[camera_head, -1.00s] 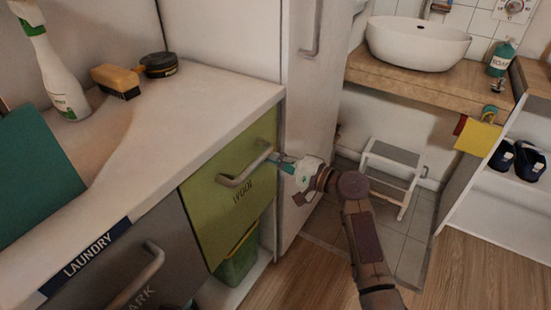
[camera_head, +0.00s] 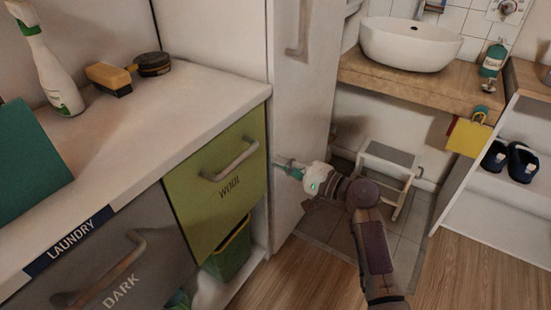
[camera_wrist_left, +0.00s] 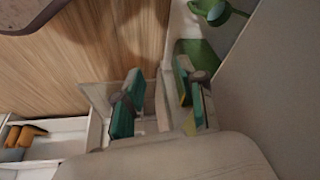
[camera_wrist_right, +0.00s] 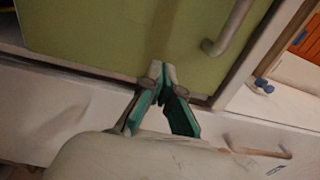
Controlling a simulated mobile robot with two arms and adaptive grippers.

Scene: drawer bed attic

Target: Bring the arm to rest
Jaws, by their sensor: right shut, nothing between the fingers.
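My right gripper (camera_head: 283,164) is shut and empty. In the head view it is just right of the green WOOL drawer front (camera_head: 205,200), in front of the tall white cabinet side, apart from the drawer's handle (camera_head: 230,160). In the right wrist view, its teal fingers (camera_wrist_right: 163,82) meet at the tips before the green front, with the handle (camera_wrist_right: 232,30) at upper right. My left gripper (camera_wrist_left: 160,95) shows only in the left wrist view. Its teal fingers are apart with nothing seen between them.
The grey DARK drawer (camera_head: 150,265) is at lower left, with its handle sticking out. A pale counter (camera_head: 150,125) holds a spray bottle (camera_head: 45,65) and brush (camera_head: 110,78). A step stool (camera_head: 385,175) stands under the sink counter. Wood floor at lower right is clear.

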